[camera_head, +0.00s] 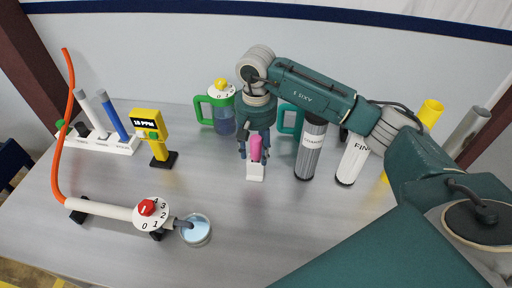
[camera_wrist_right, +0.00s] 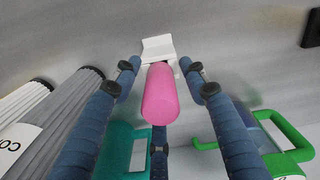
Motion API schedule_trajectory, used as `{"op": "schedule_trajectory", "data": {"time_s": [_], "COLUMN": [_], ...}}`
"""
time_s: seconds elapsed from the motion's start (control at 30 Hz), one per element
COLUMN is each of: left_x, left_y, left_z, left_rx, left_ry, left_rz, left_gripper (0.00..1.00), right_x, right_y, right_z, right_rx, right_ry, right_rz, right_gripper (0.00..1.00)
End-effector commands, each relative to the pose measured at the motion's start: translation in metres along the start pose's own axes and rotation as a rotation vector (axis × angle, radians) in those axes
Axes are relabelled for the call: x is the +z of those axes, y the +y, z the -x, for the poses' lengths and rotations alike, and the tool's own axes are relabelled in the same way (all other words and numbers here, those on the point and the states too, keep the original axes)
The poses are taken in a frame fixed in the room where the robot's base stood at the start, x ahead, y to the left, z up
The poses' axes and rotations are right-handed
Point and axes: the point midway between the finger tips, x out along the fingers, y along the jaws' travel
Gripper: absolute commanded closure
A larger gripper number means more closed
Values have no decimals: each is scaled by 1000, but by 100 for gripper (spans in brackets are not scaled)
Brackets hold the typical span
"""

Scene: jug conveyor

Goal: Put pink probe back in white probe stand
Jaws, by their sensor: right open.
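The pink probe (camera_head: 256,147) stands roughly upright at the white probe stand (camera_head: 256,172) in the middle of the table. Its lower end meets the stand and appears to sit in it; the exact seating is hidden. My right gripper (camera_head: 251,152) is above the stand, with its fingers down around the probe. In the right wrist view, the fingers are spread open on either side of the pink probe (camera_wrist_right: 160,94), with gaps visible. The white stand (camera_wrist_right: 158,48) shows just beyond the probe's far end. My left gripper is not in view.
A green-handled jug (camera_head: 222,118) stands left of my gripper, a teal-handled jug (camera_head: 290,121) behind right. Grey (camera_head: 311,148) and white (camera_head: 353,160) cylinders stand to the right. A yellow meter (camera_head: 150,130), valve pipe (camera_head: 110,211) and glass dish (camera_head: 196,232) are left. The front middle is clear.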

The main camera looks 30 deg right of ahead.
Motion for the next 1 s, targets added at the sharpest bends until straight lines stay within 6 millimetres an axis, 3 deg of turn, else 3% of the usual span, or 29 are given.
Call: {"op": "schedule_trajectory", "data": {"time_s": [0.1,0.23,0.47,0.63,0.8,1.0], "left_x": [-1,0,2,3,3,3], "left_y": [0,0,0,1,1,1], "left_z": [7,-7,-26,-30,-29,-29], "left_rx": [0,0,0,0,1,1], "left_ry": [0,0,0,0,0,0], "left_rz": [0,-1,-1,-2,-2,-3], "left_gripper": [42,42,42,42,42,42], "right_x": [0,-2,-2,-1,-1,0], "right_y": [0,-1,0,0,0,0], "right_z": [6,21,72,106,120,123], "right_rx": [-1,-3,-2,0,0,0], "right_ry": [0,7,7,5,2,0], "right_rz": [0,0,1,-1,0,0], "right_gripper": [57,57,57,57,57,57]}}
